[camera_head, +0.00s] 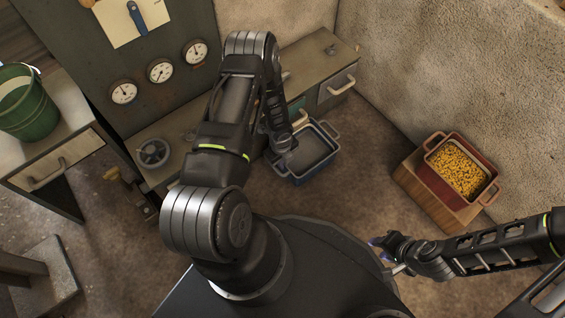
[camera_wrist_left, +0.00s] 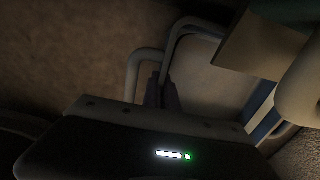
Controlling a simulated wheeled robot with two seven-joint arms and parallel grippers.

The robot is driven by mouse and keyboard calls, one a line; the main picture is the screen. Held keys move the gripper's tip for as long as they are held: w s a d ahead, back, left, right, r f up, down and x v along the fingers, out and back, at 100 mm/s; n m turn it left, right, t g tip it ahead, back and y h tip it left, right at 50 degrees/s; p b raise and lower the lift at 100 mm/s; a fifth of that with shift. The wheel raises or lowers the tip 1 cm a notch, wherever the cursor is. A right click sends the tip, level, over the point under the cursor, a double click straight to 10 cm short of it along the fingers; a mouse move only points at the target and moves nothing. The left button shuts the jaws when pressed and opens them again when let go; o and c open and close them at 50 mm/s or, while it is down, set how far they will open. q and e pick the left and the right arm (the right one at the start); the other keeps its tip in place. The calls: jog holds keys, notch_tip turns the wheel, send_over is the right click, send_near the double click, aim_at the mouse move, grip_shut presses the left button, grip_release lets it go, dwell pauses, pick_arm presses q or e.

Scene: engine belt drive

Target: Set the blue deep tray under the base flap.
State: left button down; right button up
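The blue deep tray (camera_head: 313,168), with a grey inside and a handle at each end, is low in front of the cabinet base. My left gripper (camera_head: 287,149) is at its left side. In the left wrist view, its dark fingertips (camera_wrist_left: 162,93) are close together at the tray rim, beside the pale handle (camera_wrist_left: 135,72); whether they press on the rim is unclear. A greenish panel (camera_head: 297,108) in the cabinet front, possibly the base flap, is partly hidden by my left arm. My right gripper (camera_head: 384,247) is far from the tray, its fingers too small to read.
A red container of yellow pieces (camera_head: 459,170) stands on a wooden block (camera_head: 424,192) at the right. A drawer-like front with a handle (camera_head: 340,87) is right of the panel. A green bucket (camera_head: 25,105) stands at the left. Floor right of the tray is clear.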

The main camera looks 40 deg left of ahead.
pick_arm(q)
jog(key=c, duration=2.1)
grip_release()
jog(key=shift+f, duration=0.15)
jog(key=o, duration=0.4)
jog(key=shift+r, duration=0.5)
jog(key=r+p, duration=0.1)
jog(key=r, duration=0.2)
jog(key=r+p, duration=0.2)
jog(key=r, duration=0.2)
jog(key=r+p, duration=0.2)
jog(key=r, duration=0.2)
jog(key=shift+s+r, duration=0.2)
jog(key=shift+s, duration=0.05)
